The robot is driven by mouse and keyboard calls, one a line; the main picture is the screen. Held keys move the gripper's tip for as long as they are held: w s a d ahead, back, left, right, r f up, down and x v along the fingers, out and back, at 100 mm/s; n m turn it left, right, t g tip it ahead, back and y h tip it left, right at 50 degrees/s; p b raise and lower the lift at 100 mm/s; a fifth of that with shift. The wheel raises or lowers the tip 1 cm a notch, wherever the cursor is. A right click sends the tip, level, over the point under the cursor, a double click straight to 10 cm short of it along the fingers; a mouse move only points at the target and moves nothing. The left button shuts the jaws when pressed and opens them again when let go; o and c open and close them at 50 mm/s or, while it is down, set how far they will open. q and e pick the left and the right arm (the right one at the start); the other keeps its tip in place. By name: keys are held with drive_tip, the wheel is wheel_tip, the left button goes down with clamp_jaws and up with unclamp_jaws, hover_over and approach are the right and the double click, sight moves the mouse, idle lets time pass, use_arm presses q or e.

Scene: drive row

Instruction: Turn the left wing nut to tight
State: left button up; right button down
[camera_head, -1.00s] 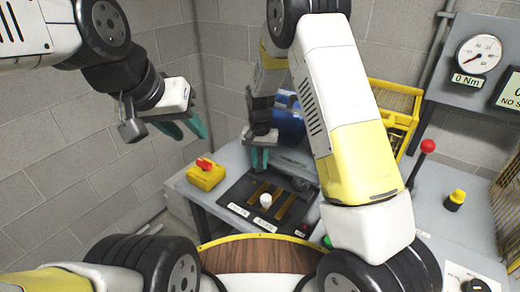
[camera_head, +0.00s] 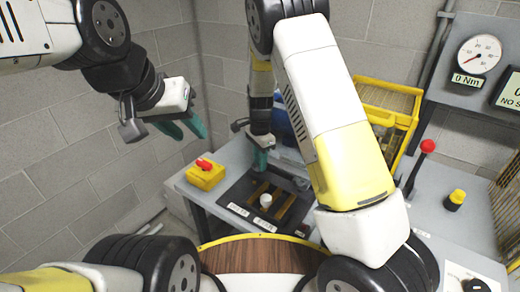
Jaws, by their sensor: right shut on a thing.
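My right gripper (camera_head: 261,163) points down at the back of a black board (camera_head: 229,190) on the grey bench. It is shut, seen edge-on, on what appears to be the left wing nut. Its fingers and hand hide the nut, so I cannot see its wings or how far it is turned. My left gripper (camera_head: 186,129) hangs in the air to the left, open and empty, its teal fingers apart, well away from the board.
A white round cap (camera_head: 265,200) stands on the board between yellowish strips, with white labels (camera_head: 238,209) at the front. A yellow box with a red knob (camera_head: 205,174) sits left. A red-topped lever (camera_head: 427,147), yellow crate (camera_head: 389,104) and gauge reading 0 Nm (camera_head: 479,55) are right.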

drive_tip(key=shift+m, duration=0.7)
drive_tip(key=c, duration=1.2)
unclamp_jaws()
drive_tip(key=shift+c, duration=0.2)
drive_tip(key=shift+r, duration=0.1)
wheel_tip(320, 180, up, 7)
drive_tip(key=shift+r, duration=0.35)
